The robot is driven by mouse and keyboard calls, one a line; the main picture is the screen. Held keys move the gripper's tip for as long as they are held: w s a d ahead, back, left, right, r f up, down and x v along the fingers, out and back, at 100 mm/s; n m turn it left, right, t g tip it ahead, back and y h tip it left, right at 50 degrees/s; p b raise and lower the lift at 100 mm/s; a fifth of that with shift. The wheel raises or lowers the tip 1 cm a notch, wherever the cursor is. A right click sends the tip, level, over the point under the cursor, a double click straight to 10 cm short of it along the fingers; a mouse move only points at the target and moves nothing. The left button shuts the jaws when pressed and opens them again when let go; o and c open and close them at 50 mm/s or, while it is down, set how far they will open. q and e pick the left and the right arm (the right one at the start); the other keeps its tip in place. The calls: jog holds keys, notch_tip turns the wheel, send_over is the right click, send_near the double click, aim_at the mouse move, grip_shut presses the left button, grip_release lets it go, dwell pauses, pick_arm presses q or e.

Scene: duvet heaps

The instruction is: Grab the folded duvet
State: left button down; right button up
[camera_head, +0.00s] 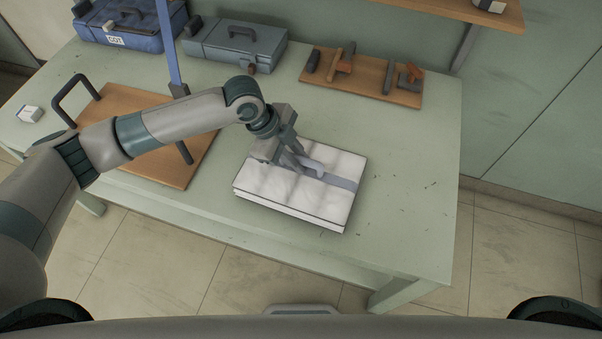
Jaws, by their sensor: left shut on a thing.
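The folded duvet (290,198) is a flat white rectangular stack with dark edge lines and a grey-blue band across its top. It lies on the pale green table, right of the wooden board. My left gripper (305,166) reaches in from the left and is over the duvet's upper middle, at the band. It is shut on the duvet, seemingly at the band; the fingertips are partly hidden by the gripper itself. My right gripper is not in view.
A wooden board (190,165) with dark handles lies under my left arm. A blue case (130,28), a grey toolbox (235,45) and a tool board (362,78) stand along the back. A small white box (29,114) is at left. The table (410,200) is clear right of the duvet.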

pick_arm(q)
jog(key=shift+r, duration=0.2)
